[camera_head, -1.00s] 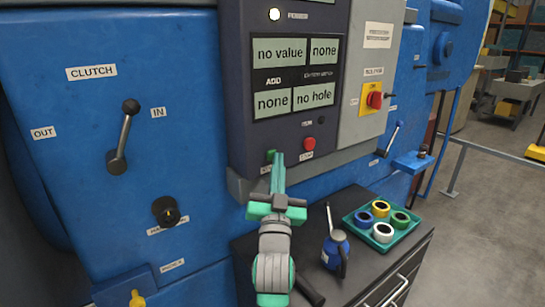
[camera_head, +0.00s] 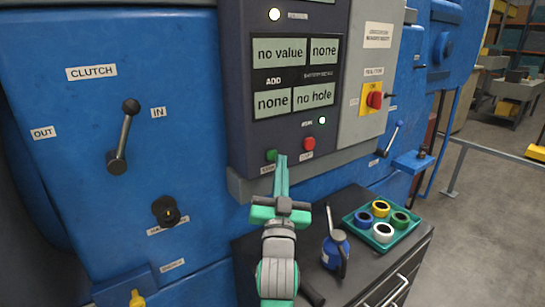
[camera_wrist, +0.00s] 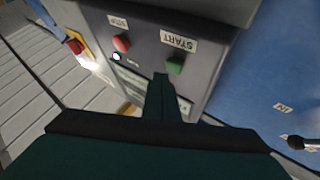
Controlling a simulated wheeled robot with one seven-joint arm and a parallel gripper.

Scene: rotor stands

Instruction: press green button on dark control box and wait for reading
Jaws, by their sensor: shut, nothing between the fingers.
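The dark control box (camera_head: 285,45) is on the blue machine. Its displays read "no value", "none", "none" and "no hole". The green button (camera_head: 271,155) is at its lower edge, left of a red button (camera_head: 309,144). A small lamp (camera_head: 322,120) above the red button glows. My gripper (camera_head: 281,160) is shut and empty, with its tips just right of the green button in the head view. In the wrist view the green button (camera_wrist: 175,66), labelled START, shows clear to the right of my fingertips (camera_wrist: 161,76). Contact is not visible.
A clutch lever (camera_head: 123,138) and a black knob (camera_head: 166,211) are on the blue panel at left. A dark cabinet (camera_head: 290,246) below carries an oil can (camera_head: 335,250) and a green tray (camera_head: 357,232) of coloured rings. A red switch (camera_head: 374,99) is at right.

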